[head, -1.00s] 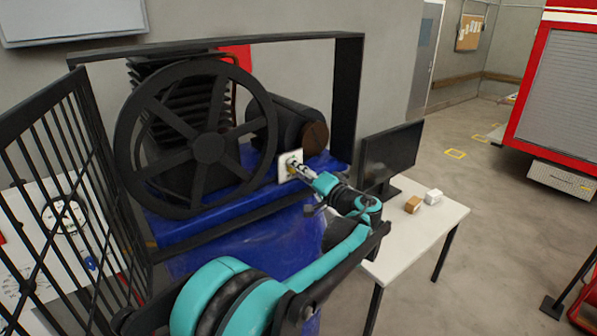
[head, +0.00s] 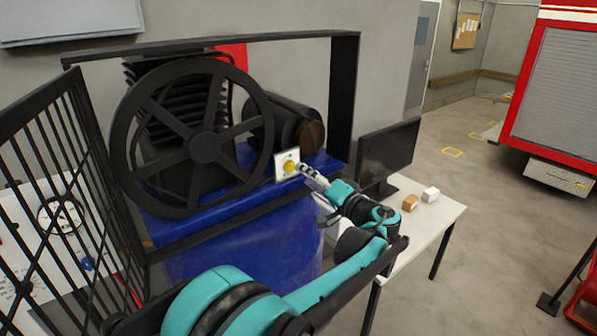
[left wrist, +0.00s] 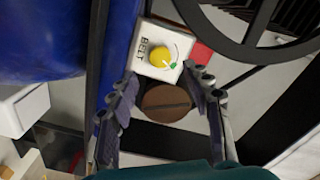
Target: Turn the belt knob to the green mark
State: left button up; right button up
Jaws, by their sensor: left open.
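The yellow belt knob (head: 291,168) sits on a white plate (head: 280,170) on the compressor. In the left wrist view the knob (left wrist: 159,61) is round and yellow, and the plate (left wrist: 148,69) reads "BELT". Green marking shows beside the knob, with a thin white line at its edge; I cannot tell exactly where the knob points. My left gripper (head: 307,173) is open and empty, just right of the knob in the head view. In the wrist view its fingers (left wrist: 160,78) are spread apart, short of the knob. My right gripper is not in view.
A large black flywheel (head: 203,146) stands left of the plate, and a brown-ended motor (head: 311,136) behind it. A black frame (head: 346,95) surrounds the machine. A monitor (head: 388,153) and small boxes stand on the white table (head: 437,208) at right. A barred gate (head: 60,150) stands left.

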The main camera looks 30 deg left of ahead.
pick_arm(q)
jog(key=v, duration=0.6)
jog(key=shift+d, duration=0.35)
jog(key=shift+s, duration=0.1)
